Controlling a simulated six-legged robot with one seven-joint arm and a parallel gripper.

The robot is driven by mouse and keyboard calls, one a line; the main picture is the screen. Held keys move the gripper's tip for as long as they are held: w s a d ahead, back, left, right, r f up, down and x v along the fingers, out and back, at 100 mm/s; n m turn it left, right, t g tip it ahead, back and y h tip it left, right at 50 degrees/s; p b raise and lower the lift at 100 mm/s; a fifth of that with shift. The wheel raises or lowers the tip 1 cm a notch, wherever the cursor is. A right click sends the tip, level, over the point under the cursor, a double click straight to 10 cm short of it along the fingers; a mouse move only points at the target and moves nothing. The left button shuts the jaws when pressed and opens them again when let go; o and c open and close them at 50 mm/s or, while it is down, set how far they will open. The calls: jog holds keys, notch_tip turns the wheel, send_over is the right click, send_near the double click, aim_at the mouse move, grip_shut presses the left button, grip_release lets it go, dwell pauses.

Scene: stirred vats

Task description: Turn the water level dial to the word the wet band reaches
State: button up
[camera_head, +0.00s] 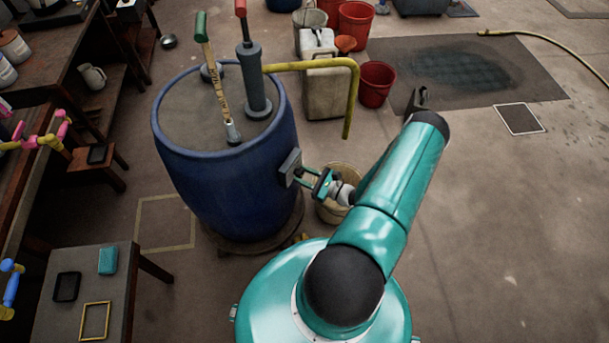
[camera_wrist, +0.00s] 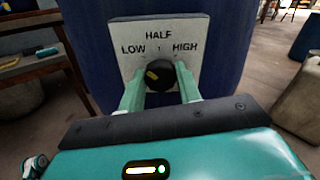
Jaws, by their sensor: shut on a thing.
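The water level dial is a round black knob (camera_wrist: 165,78) on a pale plate (camera_wrist: 122,62) lettered LOW, HALF and HIGH. Its yellow mark sits on the left side of the knob, toward LOW. My gripper (camera_wrist: 160,86) is shut on the knob, one pale green finger on each side. In the head view my gripper (camera_head: 308,178) reaches the plate (camera_head: 289,166) on the side of a blue barrel (camera_head: 225,190). A wooden stick (camera_head: 217,84) with a green handle and dark markings stands tilted on the barrel top. I cannot make out a wet band on it.
A grey pump (camera_head: 253,80) with a red handle and a yellow pipe (camera_head: 352,80) stands on the barrel. A tan bucket (camera_head: 334,210) is close under my gripper. Red buckets (camera_head: 376,84) and a pale jerrycan (camera_head: 327,92) stand behind.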

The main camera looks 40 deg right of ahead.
dwell(0.3)
jog(key=o, duration=1)
jog(key=shift+c, duration=0.2)
jog(key=shift+s, duration=0.15)
jog(key=v, duration=1.3)
jog(key=shift+s, duration=0.3)
jog(key=shift+d+r, duration=0.1)
